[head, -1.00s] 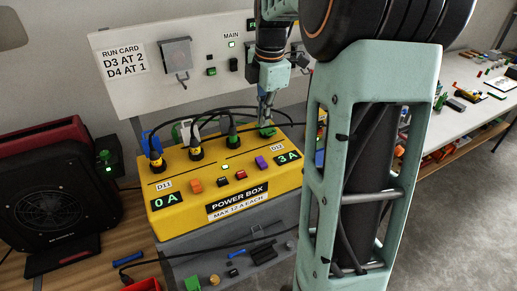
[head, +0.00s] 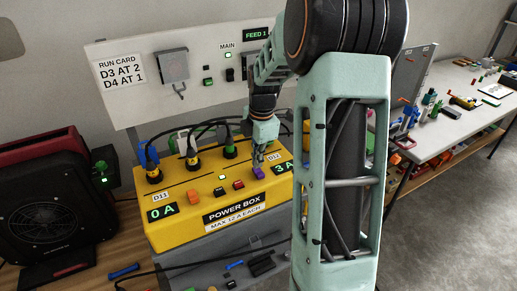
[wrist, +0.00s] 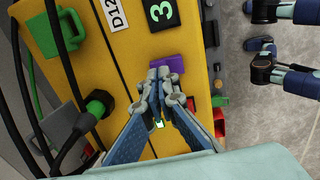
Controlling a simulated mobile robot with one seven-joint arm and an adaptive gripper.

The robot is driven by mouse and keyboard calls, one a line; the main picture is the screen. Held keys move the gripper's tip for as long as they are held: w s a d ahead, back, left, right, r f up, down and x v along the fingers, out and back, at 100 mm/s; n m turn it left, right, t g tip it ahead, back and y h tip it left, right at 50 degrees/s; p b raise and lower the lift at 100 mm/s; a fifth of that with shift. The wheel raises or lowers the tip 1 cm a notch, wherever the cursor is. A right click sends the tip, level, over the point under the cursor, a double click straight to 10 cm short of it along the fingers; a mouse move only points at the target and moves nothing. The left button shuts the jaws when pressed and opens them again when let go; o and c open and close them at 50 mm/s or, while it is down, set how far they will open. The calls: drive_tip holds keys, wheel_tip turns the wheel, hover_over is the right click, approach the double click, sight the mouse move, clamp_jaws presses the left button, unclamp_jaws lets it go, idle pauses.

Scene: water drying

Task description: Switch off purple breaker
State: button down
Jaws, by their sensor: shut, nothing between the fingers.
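The purple breaker (head: 258,173) is a small switch on the front slope of the yellow power box (head: 165,236), left of the 3 A display (head: 282,169). My gripper (head: 258,163) points down just above the purple breaker. In the wrist view, the shut fingertips (wrist: 160,73) are at the near edge of the purple breaker (wrist: 169,63) and cover part of it. I cannot tell whether they touch it. The gripper is empty.
An orange breaker (head: 193,193), a black one (head: 219,191) and a red one (head: 238,184) sit left of the purple one. Plugs with black cables stand behind, including a green plug (head: 229,149). The left display (head: 162,212) reads 0 A.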

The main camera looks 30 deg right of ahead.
drive_tip(key=shift+f, duration=0.55)
drive_tip(key=shift+w+f, duration=0.2)
drive_tip(key=shift+f, duration=0.15)
drive_tip(key=shift+s, duration=0.15)
drive_tip(key=shift+s+r, duration=0.1)
drive_tip(key=shift+s, duration=0.6)
drive_tip(key=shift+r, duration=0.1)
